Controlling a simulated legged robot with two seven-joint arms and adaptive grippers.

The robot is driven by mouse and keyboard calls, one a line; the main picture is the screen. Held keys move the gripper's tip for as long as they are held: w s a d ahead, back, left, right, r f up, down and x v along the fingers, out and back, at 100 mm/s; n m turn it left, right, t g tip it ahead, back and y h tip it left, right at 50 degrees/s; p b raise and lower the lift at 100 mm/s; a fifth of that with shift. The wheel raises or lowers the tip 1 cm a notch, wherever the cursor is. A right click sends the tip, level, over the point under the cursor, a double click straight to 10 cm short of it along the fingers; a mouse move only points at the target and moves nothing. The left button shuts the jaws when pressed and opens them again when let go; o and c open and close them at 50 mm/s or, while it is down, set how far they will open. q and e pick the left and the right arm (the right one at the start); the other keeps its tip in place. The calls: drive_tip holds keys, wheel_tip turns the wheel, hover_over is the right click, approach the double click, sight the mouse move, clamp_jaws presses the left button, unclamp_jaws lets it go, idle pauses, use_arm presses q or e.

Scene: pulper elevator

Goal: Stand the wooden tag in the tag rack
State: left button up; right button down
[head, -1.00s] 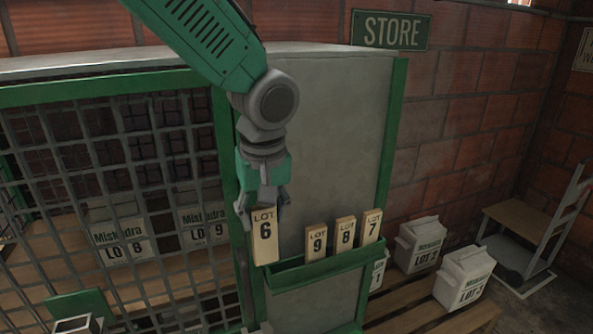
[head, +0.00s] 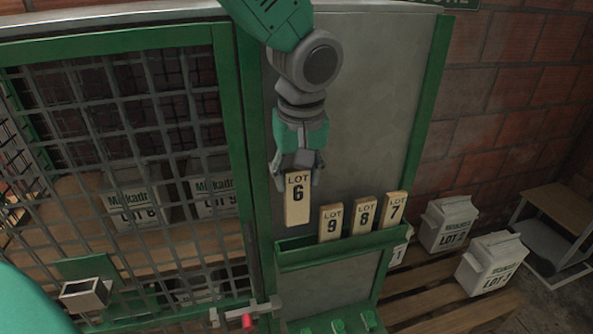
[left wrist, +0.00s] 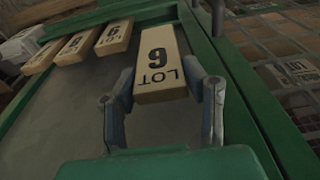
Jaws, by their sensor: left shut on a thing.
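The wooden tag marked LOT 6 (head: 298,203) is upright in my left gripper (head: 297,172), which is shut on its upper end. The tag hangs just above the left end of the green tag rack (head: 345,247), and its lower end looks close to the rack's rim. I cannot tell whether they touch. In the left wrist view the tag (left wrist: 158,62) sits between the two fingers of the gripper (left wrist: 163,95). Tags LOT 9 (head: 331,222), LOT 8 (head: 363,215) and LOT 7 (head: 394,210) stand in the rack to the right. My right gripper is not in view.
A green-framed mesh cage (head: 130,150) with sacks inside stands left of the rack. A latch with a red end (head: 248,320) is at its lower right. White sacks (head: 490,264) sit on a wooden pallet (head: 440,300) at right. Green knobs (head: 340,326) show below the rack.

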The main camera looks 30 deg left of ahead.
sight(296, 223)
use_arm(q)
wheel_tip(296, 223, down, 3)
drive_tip(key=shift+s+d+r+b, duration=0.1)
drive_tip(key=shift+s+d+b, duration=0.05)
drive_tip(key=shift+b, duration=0.45)
drive_tip(key=shift+f, duration=0.6)
drive_tip(key=shift+a+f+b, duration=0.3)
drive_tip(key=shift+f+b, duration=0.05)
drive_tip(key=shift+f, duration=0.05)
drive_tip(key=shift+d+r, duration=0.1)
drive_tip(key=shift+d, duration=0.1)
drive_tip(key=shift+p, duration=0.4)
drive_tip(key=shift+a, duration=0.1)
drive_tip(key=shift+f+b, duration=0.35)
drive_tip(key=shift+f, duration=0.85)
drive_tip(key=shift+f+b, duration=0.3)
drive_tip(key=shift+f, duration=0.95)
idle(0.6)
